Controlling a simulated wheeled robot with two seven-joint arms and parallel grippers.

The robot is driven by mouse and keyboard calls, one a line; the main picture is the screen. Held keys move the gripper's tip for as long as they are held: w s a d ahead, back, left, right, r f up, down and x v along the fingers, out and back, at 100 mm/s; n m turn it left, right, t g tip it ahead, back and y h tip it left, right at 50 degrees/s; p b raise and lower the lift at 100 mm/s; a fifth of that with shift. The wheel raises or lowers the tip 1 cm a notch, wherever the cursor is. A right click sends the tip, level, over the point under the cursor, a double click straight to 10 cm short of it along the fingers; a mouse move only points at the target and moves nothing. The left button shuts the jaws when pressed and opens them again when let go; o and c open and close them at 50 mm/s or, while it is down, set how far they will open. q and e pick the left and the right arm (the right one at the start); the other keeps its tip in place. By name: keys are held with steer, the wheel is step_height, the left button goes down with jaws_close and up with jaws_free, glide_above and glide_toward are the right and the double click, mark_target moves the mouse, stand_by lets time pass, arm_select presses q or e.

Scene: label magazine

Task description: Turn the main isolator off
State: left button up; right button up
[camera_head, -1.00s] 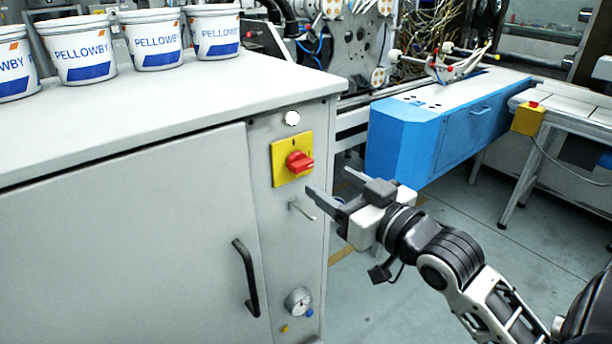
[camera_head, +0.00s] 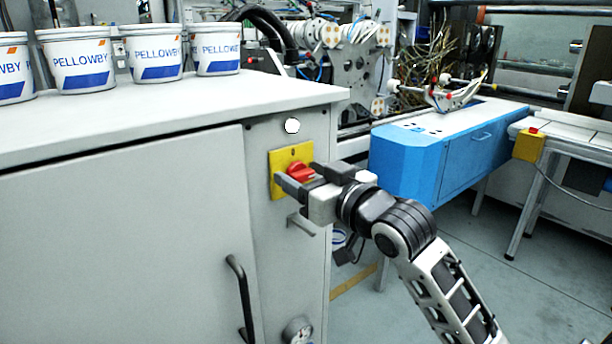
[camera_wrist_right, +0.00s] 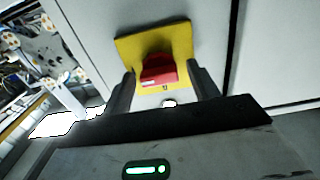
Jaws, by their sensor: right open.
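The main isolator is a red rotary handle (camera_head: 301,172) on a yellow square plate (camera_head: 279,160), set on the side panel of the grey cabinet. My right gripper (camera_head: 296,178) is open in front of the plate, and its fingers partly cover the handle in the head view. In the right wrist view the red handle (camera_wrist_right: 158,70) shows between the two open fingers (camera_wrist_right: 161,88), with the yellow plate (camera_wrist_right: 133,48) behind it. I cannot tell whether the fingers touch the handle. My left gripper is not in view.
Several white PELLOWBY tubs (camera_head: 155,54) stand on top. A blue machine unit (camera_head: 405,165) stands to the right, with open floor before it.

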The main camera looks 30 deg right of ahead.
steer(key=c, duration=1)
